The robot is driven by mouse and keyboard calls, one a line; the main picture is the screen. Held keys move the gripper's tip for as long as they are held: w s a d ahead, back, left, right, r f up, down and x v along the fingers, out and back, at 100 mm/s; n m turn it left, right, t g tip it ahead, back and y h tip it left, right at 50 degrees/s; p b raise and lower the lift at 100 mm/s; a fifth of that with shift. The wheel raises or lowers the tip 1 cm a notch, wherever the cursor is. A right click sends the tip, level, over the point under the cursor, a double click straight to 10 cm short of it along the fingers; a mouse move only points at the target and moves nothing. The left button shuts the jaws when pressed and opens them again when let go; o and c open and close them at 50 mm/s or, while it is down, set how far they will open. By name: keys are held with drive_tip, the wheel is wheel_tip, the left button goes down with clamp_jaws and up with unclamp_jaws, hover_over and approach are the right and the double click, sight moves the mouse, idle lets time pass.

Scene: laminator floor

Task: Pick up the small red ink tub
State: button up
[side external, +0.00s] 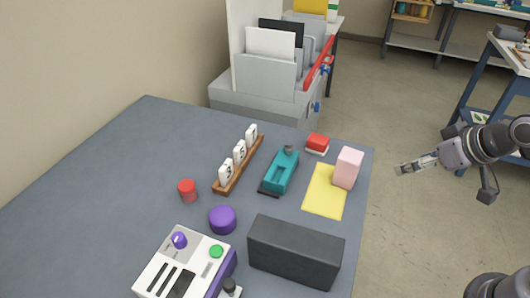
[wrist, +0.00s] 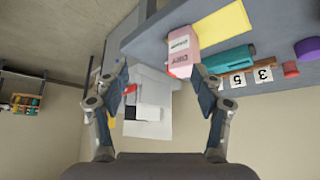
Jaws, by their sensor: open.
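The small red ink tub (side external: 187,190) is a short red cylinder standing upright on the blue-grey table. It is left of the near end of the wooden rack of number tiles and above-left of a purple round tub. It also shows in the wrist view (wrist: 290,69), near the right edge. My gripper (side external: 404,168) is off the table's right edge in the side view, far from the red tub. In the wrist view my gripper (wrist: 162,78) has its fingers wide apart with nothing held between them.
Between my gripper and the red tub stand a pink box (side external: 348,167), a yellow sheet (side external: 324,192), a teal stapler-like tool (side external: 281,171) and the number rack (side external: 238,166). A purple tub (side external: 222,219), dark block (side external: 295,251) and white-purple device (side external: 185,262) are nearer. The table's left part is clear.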

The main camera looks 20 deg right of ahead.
drive_tip(key=shift+r, duration=0.1)
drive_tip(key=w+a+r+n+g+y, duration=0.1)
drive_tip(key=w+a+r+n, duration=0.15)
drive_tip(key=w+a, duration=0.2)
drive_tip(key=w+a+r+n+y, duration=0.1)
drive_tip(key=w+a+r, duration=0.2)
drive_tip(key=w+a, duration=0.15)
drive_tip(key=n+g+y, duration=0.2)
drive_tip(key=n+g, duration=0.2)
drive_tip(key=n, duration=0.4)
hover_over(189, 185)
drive_tip(key=s+d, duration=0.2)
drive_tip(key=d, duration=0.1)
wheel_tip(189, 185, down, 9)
drive_tip(key=x, duration=1)
drive_tip(key=shift+w+f, duration=0.15)
drive_tip(key=shift+f, duration=0.25)
drive_tip(key=c, duration=1.3)
